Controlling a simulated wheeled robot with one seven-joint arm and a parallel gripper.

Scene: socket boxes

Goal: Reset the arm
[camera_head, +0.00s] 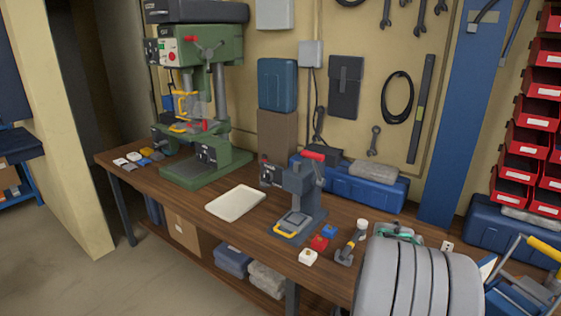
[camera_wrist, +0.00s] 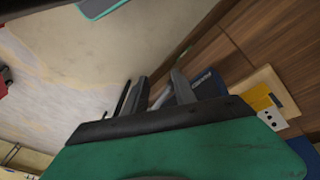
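My gripper (camera_wrist: 160,88) shows in the wrist view as a green body with two dark fingers. The fingers stand apart with a gap between them, and no held object can be made out. A grey rod-like shape shows in the gap; I cannot tell what it is. In the head view my grey ribbed arm fills the lower right, in front of the bench's right end. A small green part shows just behind it, and the fingers are hidden there.
The wooden workbench (camera_head: 150,178) carries a green drill press (camera_head: 215,95), a white tray (camera_head: 236,203) and a small press (camera_head: 300,190). White (camera_head: 308,257), red (camera_head: 319,243) and blue (camera_head: 328,231) blocks lie near its front edge. Red bins (camera_head: 530,140) hang at right.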

